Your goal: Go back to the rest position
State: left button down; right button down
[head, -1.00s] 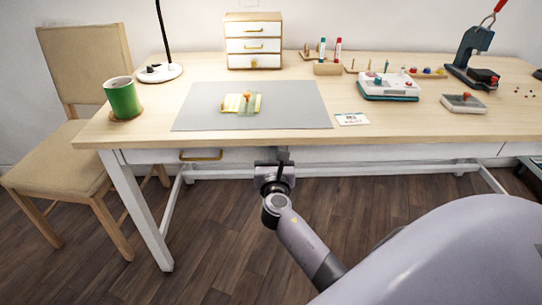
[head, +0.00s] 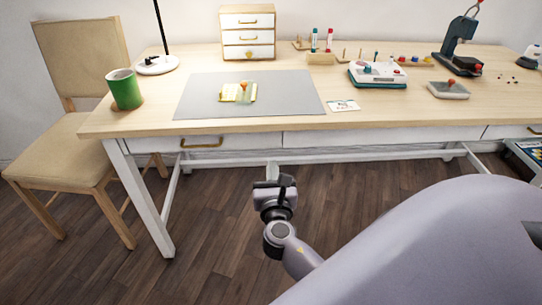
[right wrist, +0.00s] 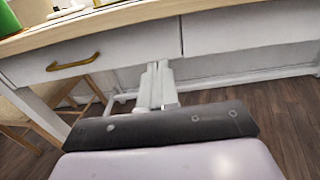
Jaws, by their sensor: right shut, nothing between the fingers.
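My right gripper (head: 273,172) is in front of the desk, below the level of the tabletop, in the head view. It is shut and empty, apart from the desk. In the right wrist view its fingers (right wrist: 157,88) show close together, pointing at the white drawer fronts. My left gripper is in neither view now.
The wooden desk (head: 400,110) has white drawers with a brass handle (head: 202,142). On it are a green mug (head: 124,89), a grey mat (head: 290,95) with a yellow item (head: 238,92), and a small drawer cabinet (head: 247,37). A chair (head: 62,160) stands left. The floor in front is clear.

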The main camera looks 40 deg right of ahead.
jog(key=shift+v, duration=0.85)
jog(key=s+a+f+m+g+y, duration=0.35)
jog(key=s+f+m+y, duration=0.3)
jog(key=f+m, duration=0.35)
jog(key=s+a+f+m+g+y, duration=0.15)
jog(key=s+a+m+y, duration=0.45)
jog(key=s+a+m, duration=0.8)
jog(key=w+d+r+m+p, duration=0.1)
jog(key=d+r+p, duration=0.1)
jog(key=r+p, duration=0.4)
jog(key=w+d+r+m+p, duration=0.1)
jog(key=d+r+p, duration=0.2)
jog(key=r+p, duration=0.4)
jog(key=p, duration=0.3)
jog(key=shift+w+m+p, duration=0.35)
jog(key=shift+m+p, duration=0.05)
